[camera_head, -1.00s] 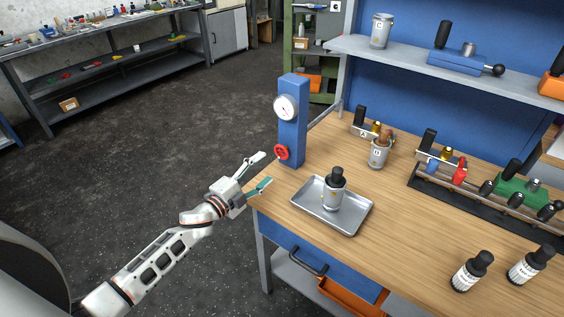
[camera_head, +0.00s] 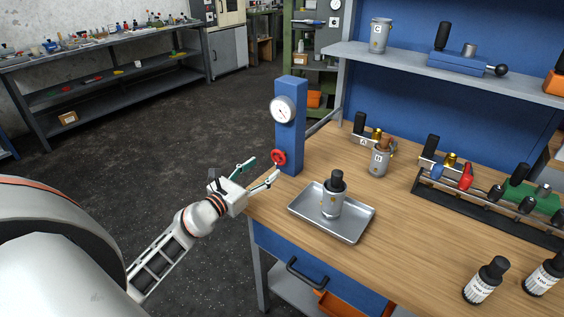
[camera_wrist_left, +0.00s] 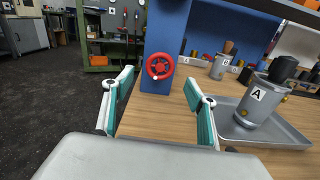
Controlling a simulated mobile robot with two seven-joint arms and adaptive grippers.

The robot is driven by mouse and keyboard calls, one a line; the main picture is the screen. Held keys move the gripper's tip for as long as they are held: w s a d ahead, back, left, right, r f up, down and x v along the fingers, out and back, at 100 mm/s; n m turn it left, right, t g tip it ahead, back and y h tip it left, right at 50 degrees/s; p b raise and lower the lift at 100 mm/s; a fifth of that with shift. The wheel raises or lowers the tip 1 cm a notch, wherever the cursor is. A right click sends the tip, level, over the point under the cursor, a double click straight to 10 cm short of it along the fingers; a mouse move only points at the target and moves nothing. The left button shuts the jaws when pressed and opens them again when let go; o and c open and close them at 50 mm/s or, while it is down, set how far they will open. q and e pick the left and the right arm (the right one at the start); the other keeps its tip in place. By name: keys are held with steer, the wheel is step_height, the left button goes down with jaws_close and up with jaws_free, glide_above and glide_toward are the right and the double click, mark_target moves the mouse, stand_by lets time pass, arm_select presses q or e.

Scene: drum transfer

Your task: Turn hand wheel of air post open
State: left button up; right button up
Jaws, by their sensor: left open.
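The blue air post (camera_head: 291,126) stands at the workbench's left edge, with a round white gauge (camera_head: 283,110) and a red hand wheel (camera_head: 278,157) low on its face. My left gripper (camera_head: 262,170) is open and empty, just in front of the wheel and a little to its left in the head view. In the left wrist view the red wheel (camera_wrist_left: 160,66) shows beyond and between the two spread fingers (camera_wrist_left: 157,88), apart from them. My right gripper is in neither view.
A metal tray (camera_head: 348,234) holding a grey canister with a black top (camera_head: 333,197) lies right of the gripper. A rack (camera_head: 481,206) and two dark bottles (camera_head: 487,280) stand further right. Open floor (camera_head: 150,135) lies left of the bench.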

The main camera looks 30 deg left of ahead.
mark_target(277, 158)
arm_select(q)
steer(key=w, duration=0.6)
steer(key=shift+d, duration=0.25)
steer(key=shift+w, duration=0.55)
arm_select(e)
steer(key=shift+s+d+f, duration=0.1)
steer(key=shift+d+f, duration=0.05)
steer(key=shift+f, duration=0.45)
